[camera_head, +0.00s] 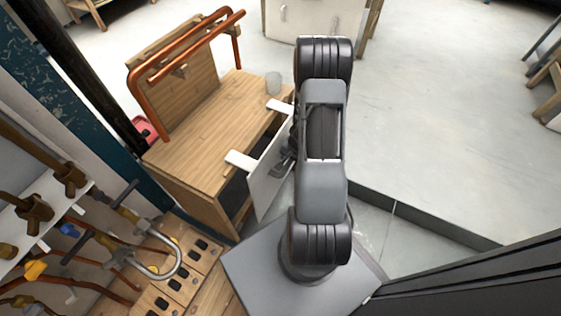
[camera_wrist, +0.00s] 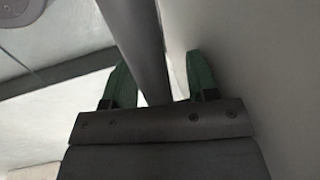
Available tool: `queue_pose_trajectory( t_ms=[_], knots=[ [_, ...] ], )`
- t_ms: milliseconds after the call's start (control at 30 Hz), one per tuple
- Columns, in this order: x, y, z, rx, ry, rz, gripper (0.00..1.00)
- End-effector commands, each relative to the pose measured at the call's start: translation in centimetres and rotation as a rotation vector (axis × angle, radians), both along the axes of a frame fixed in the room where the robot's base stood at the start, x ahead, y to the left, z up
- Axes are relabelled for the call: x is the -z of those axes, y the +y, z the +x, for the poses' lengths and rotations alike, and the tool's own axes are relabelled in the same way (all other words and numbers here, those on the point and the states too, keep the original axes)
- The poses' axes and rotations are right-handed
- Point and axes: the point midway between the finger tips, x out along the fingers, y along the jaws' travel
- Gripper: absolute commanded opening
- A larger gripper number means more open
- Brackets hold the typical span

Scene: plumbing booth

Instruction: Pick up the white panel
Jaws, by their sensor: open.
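The white panel (camera_head: 268,178) stands upright at the front of a wooden bench, with two white tabs (camera_head: 240,160) at its upper edge. My arm hides its right part. My gripper (camera_head: 287,152) is close to the panel's face, largely hidden by the arm in the head view. In the wrist view its two green fingers (camera_wrist: 160,68) are apart. A grey bar runs between them; I cannot tell whether it belongs to the panel. A broad pale surface, apparently the panel (camera_wrist: 255,85), lies close beside the right finger.
The wooden bench (camera_head: 205,135) carries a bent copper pipe frame (camera_head: 185,60) and a clear cup (camera_head: 273,83). Pipes and valves (camera_head: 110,235) crowd the lower left. A dark low edge (camera_head: 425,215) crosses the right. Open floor (camera_head: 440,110) lies beyond it.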

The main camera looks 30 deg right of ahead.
Motion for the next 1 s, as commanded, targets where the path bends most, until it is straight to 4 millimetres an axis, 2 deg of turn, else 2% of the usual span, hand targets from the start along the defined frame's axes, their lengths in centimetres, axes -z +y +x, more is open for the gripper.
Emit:
queue_pose_trajectory(
  t_ms=[67,633,1000],
  knots=[
    [-0.04,0.00,-0.01,0.000,0.000,0.000,0.53],
    [-0.04,0.00,-0.03,0.001,0.000,0.000,0.00],
    [-0.05,-0.01,-0.03,0.003,0.000,0.001,0.00]
  ],
)
